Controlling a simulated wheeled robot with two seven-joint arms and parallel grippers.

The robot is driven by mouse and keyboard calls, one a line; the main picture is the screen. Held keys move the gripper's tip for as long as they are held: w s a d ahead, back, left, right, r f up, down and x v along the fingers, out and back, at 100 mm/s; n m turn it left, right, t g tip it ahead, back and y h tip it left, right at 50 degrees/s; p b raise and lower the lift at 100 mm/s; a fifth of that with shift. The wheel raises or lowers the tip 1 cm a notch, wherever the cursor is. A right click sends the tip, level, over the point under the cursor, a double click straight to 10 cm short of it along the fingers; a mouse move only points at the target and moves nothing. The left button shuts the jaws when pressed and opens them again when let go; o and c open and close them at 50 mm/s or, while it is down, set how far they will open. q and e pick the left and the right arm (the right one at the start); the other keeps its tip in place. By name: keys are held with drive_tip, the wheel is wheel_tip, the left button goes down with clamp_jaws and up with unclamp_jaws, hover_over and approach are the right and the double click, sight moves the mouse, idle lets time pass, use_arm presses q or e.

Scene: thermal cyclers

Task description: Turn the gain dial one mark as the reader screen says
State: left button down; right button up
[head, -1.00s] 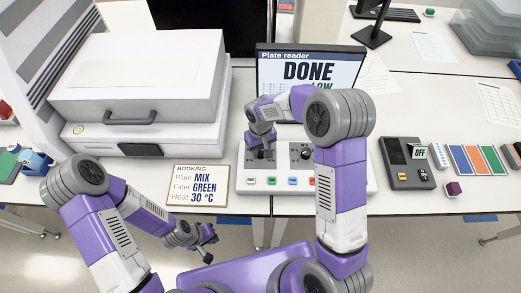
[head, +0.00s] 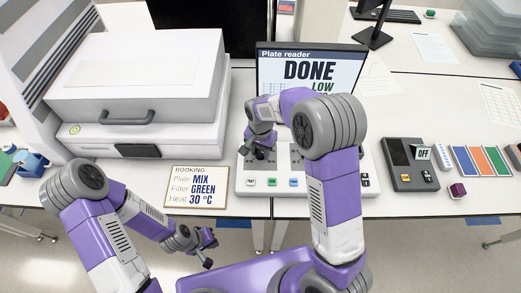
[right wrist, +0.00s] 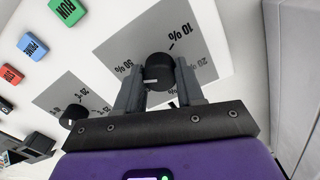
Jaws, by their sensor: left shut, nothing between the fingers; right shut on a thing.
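In the right wrist view, a black dial (right wrist: 159,70) sits on a grey panel patch marked 10 %, 20 % and 50 %. My right gripper (right wrist: 160,80) is shut on this dial, one finger on each side. A small white line shows on the dial's lower edge. In the head view, my right gripper (head: 259,152) is down at the left of the control panel (head: 245,186), and the dial is mostly hidden. The reader screen (head: 311,70) reads DONE and LOW; my arm covers its lower part. My left gripper (head: 208,256) is shut and empty, in front of the table.
A second black dial (right wrist: 74,113) stands beside the held one, with coloured buttons along the panel. A booking card (head: 196,187) reads MIX, GREEN, 30 °C. A large white machine (head: 140,90) stands left; a dark grey device (head: 410,165) showing OFF stands right.

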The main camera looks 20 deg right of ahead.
sight(260, 151)
drive_tip(key=shift+m, duration=0.6)
drive_tip(key=o, duration=1)
drive_tip(key=shift+o, duration=0.2)
drive_tip(key=shift+r, duration=0.1)
wheel_tip(260, 151, up, 8)
drive_tip(key=shift+f, duration=0.25)
drive_tip(key=shift+p, duration=0.35)
